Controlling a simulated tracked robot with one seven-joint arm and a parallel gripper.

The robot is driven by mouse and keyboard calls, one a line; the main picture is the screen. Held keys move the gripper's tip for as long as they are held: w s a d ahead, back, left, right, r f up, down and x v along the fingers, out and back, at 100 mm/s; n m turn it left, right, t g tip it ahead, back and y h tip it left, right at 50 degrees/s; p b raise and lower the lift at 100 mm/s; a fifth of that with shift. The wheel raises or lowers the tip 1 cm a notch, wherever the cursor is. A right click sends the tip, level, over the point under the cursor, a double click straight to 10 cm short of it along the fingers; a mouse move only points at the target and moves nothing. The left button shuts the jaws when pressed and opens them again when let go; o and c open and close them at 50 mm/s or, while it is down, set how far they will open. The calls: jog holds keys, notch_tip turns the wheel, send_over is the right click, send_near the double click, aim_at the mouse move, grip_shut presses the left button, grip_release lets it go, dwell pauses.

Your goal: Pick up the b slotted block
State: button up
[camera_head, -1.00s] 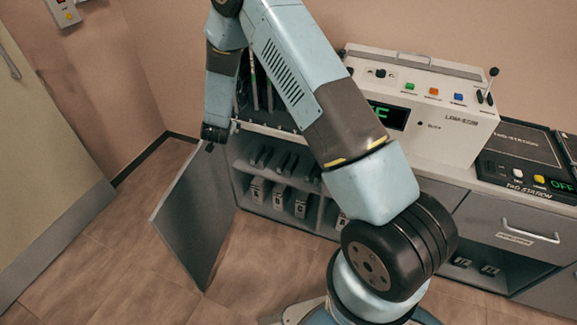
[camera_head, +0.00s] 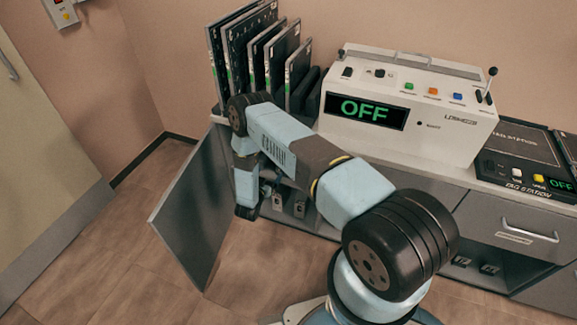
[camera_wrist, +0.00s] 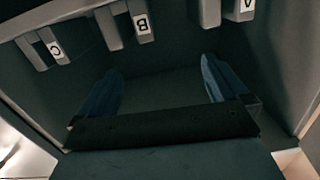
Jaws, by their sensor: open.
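The B slotted block (camera_wrist: 113,28) is grey with a white "B" label and shows at the top of the wrist view, with its letter upside down. It stands between the C block (camera_wrist: 36,54) on the left and the A block (camera_wrist: 209,12) on the right. My gripper (camera_wrist: 160,66) is open and empty, with two bluish fingers pointing toward the row. The fingers are apart from the blocks, and the B block lies beyond them and slightly left of their middle. In the head view my wrist is low at the cabinet opening and the fingers cannot be made out there.
The open cabinet door (camera_head: 195,210) stands left of my wrist. Cabinet walls (camera_wrist: 285,75) flank the gripper. Upright dark panels (camera_head: 235,60) and a white machine (camera_head: 410,110) reading "OFF" stand on the counter. A tag station (camera_head: 520,160) is at the right.

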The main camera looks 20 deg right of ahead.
jog(key=shift+h, duration=0.5)
jog(key=w+d+f, duration=0.1)
jog(key=d, duration=0.1)
jog(key=w+d+f, duration=0.1)
jog(key=w+d, duration=0.2)
jog(key=d, duration=0.2)
jog(key=shift+w+d+f, duration=0.1)
jog(key=shift+w+f, duration=0.3)
jog(key=shift+d+x, duration=0.2)
jog(key=shift+x, duration=2.35)
jog(key=shift+s, duration=0.15)
jog(key=shift+c, duration=0.4)
jog(key=c, duration=1.4)
